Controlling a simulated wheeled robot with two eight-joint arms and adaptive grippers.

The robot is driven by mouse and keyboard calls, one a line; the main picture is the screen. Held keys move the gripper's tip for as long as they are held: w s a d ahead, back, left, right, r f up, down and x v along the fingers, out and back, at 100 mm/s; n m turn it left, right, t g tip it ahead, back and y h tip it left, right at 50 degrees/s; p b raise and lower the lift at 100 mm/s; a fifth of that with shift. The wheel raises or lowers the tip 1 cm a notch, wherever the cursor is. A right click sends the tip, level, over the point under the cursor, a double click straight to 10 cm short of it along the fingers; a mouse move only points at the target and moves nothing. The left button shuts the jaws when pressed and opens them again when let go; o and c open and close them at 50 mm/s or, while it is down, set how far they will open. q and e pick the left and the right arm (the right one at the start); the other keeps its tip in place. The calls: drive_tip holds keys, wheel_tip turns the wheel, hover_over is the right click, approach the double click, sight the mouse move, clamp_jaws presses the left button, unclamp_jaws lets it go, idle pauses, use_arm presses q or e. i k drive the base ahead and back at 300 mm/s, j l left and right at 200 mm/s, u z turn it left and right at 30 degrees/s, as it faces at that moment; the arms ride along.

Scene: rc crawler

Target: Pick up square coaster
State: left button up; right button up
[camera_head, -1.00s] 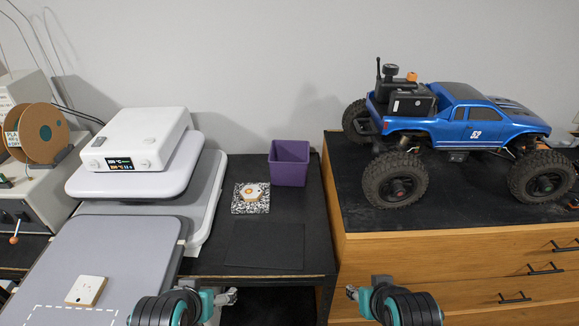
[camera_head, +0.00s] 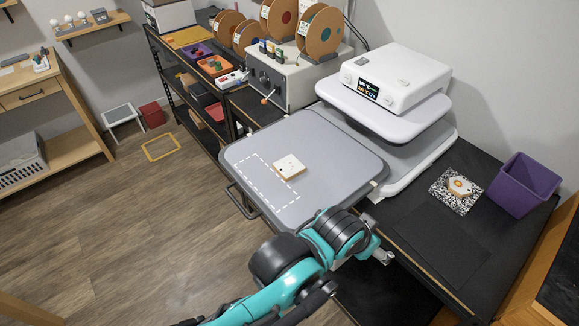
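A square black-and-white speckled piece (camera_head: 440,202) lies flat on the black worktop, with a small white-and-orange hexagonal piece (camera_head: 460,186) on top of it. A small square white block with wooden edges (camera_head: 288,167) lies on the grey tray top (camera_head: 340,150), beside a dashed white outline. I cannot tell for certain which square piece is the coaster. My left gripper (camera_head: 385,257) hangs by the tray's near right corner, apart from both pieces; its fingers are too small to judge. My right gripper is out of view.
A purple bin (camera_head: 522,185) stands right of the speckled piece. A white device with a display (camera_head: 395,78) sits behind the tray. A dark flat sheet (camera_head: 440,245) lies on the worktop.

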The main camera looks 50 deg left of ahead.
sight(288, 168)
drive_tip(key=z, duration=0.15)
drive_tip(key=k+l+u, duration=0.1)
drive_tip(key=k+l, duration=0.15)
drive_tip(key=k+l+u, duration=0.1)
drive_tip(key=u, duration=1)
drive_tip(key=i+u, duration=0.25)
drive_tip(key=i, duration=0.15)
drive_tip(key=k, duration=0.25)
drive_tip(key=i+j, duration=0.1)
drive_tip(key=i, duration=0.15)
